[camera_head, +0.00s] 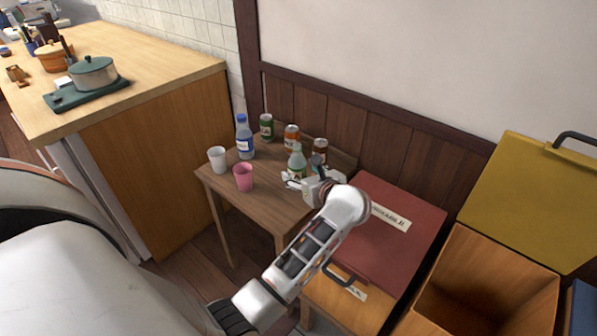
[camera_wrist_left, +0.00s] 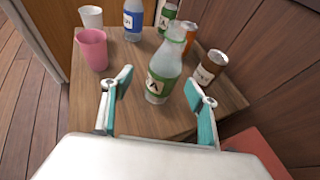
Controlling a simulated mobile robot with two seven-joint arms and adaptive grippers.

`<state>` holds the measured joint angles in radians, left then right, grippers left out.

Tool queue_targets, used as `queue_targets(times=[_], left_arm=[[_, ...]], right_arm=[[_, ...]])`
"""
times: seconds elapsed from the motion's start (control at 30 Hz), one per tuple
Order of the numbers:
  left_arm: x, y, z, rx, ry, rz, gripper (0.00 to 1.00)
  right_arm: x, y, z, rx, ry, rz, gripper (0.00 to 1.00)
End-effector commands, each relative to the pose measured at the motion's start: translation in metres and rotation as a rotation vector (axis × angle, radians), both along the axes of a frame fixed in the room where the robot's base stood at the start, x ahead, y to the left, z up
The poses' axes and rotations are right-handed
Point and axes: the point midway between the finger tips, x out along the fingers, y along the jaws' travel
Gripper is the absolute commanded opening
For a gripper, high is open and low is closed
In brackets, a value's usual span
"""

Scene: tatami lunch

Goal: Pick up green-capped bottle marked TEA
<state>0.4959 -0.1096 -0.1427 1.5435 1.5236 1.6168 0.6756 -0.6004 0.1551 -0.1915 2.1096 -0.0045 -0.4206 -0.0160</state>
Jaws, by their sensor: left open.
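A clear bottle with a green label and a pale greenish top (camera_head: 297,158) stands upright on the small wooden table. It also shows in the left wrist view (camera_wrist_left: 165,65), where part of its lettering is visible; I cannot read the whole word. My left gripper (camera_head: 300,184) is open and close in front of the bottle. In the left wrist view, the teal-padded fingers (camera_wrist_left: 158,88) appear on either side of the bottle's lower part, not touching it. My right gripper is not in view.
A red-lidded box (camera_head: 376,238) is at the right.

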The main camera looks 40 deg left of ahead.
Motion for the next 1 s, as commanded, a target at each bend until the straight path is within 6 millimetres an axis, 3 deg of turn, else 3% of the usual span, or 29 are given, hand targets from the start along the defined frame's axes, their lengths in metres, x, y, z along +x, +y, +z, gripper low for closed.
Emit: queue_targets(times=[0.5,0.8,0.97,1.0], left_arm=[[0.033,0.045,-0.029,0.009,0.003,-0.001,0.59],[0.036,0.048,-0.029,0.006,0.001,-0.002,0.59],[0.036,0.048,-0.029,0.007,0.001,-0.002,0.20],[0.036,0.048,-0.029,0.007,0.001,-0.002,0.20]], right_arm=[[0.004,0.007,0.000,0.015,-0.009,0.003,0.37],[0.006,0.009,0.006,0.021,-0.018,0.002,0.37],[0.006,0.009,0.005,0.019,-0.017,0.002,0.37],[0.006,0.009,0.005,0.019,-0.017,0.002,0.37]])
